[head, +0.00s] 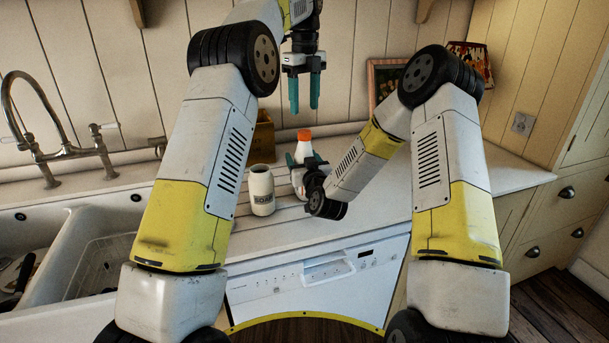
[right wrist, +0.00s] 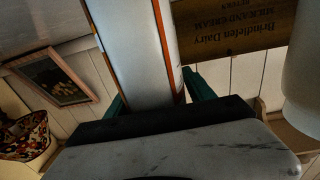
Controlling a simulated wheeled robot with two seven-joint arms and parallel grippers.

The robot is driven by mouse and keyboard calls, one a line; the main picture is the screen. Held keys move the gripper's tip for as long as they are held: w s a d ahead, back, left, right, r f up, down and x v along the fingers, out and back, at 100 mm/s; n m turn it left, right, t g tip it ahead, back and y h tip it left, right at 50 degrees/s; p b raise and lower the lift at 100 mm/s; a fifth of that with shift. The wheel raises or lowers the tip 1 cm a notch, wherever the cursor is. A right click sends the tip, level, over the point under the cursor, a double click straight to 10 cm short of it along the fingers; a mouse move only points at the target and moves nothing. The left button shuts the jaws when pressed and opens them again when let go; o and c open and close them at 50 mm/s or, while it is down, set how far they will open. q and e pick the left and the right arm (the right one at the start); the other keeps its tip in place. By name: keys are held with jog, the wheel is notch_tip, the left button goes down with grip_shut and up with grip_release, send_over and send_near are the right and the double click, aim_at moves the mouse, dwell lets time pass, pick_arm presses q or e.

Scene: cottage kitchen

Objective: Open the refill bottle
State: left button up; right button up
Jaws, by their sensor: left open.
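The refill bottle (head: 304,146) is white with an orange cap and stands upright on the counter. My right gripper (head: 302,160) reaches it from the right and is shut around its body. In the right wrist view the bottle (right wrist: 135,50), white with orange stripes, fills the space between the teal fingers. My left gripper (head: 304,107) hangs above the bottle, fingers pointing down, open and empty. A clear gap separates its fingertips from the cap.
A white labelled jar (head: 262,192) stands just left of the bottle. It is close by in the right wrist view (right wrist: 305,80). A wooden dairy crate (head: 264,138) is behind them. The sink and tap (head: 60,148) are at left. Bare counter (head: 480,172) lies at right.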

aim_at(304, 131)
grip_shut()
pick_arm(q)
jog(key=m, duration=0.4)
jog(key=shift+f, duration=0.1)
jog(key=shift+m, duration=0.3)
jog(key=shift+f, duration=3.9)
